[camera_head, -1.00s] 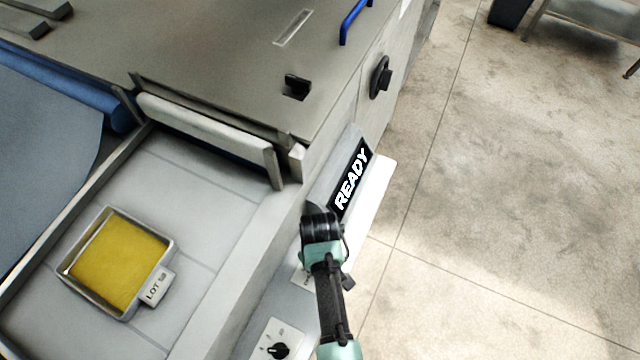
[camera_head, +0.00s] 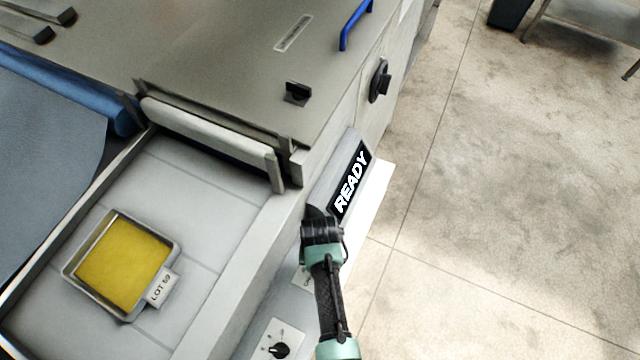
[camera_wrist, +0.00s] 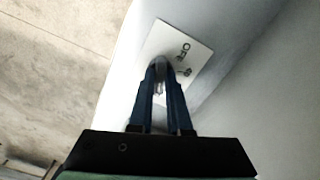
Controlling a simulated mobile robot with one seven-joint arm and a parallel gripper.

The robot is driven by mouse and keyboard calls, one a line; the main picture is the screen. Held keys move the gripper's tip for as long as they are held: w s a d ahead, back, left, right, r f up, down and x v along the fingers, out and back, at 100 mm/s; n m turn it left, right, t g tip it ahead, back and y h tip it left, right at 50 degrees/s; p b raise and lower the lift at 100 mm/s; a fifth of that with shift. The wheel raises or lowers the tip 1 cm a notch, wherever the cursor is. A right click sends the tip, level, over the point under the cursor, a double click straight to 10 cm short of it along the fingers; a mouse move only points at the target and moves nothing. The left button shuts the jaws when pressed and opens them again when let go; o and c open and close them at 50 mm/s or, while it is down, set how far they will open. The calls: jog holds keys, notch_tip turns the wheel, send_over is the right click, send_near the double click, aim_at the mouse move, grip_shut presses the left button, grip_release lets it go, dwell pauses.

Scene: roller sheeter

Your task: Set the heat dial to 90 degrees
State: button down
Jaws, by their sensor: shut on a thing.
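My gripper (camera_wrist: 160,82) is shut on a small knob (camera_wrist: 160,64) in the wrist view. The knob stands on a white label plate (camera_wrist: 185,48) with dark markings; "OFF" seems to be among them, the rest is too blurred to read. The fingers hide most of the knob, so its pointer setting cannot be told. In the head view my wrist (camera_head: 322,232) is over the machine's front side panel and hides the fingertips and the knob. A second black dial (camera_head: 279,350) on a white plate shows lower left, apart from my arm.
A "READY" display (camera_head: 351,182) is just beyond my wrist. A metal tray (camera_head: 165,303) of yellow material tagged "LOT 59" lies on the machine bed at left. Another black knob (camera_head: 380,81) is on the machine's side.

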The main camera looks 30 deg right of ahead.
dwell(0.4)
jog(key=c, duration=0.9)
grip_release()
jog(key=shift+o, duration=0.2)
notch_tip(320, 180, up, 13)
jog(key=b, duration=0.1)
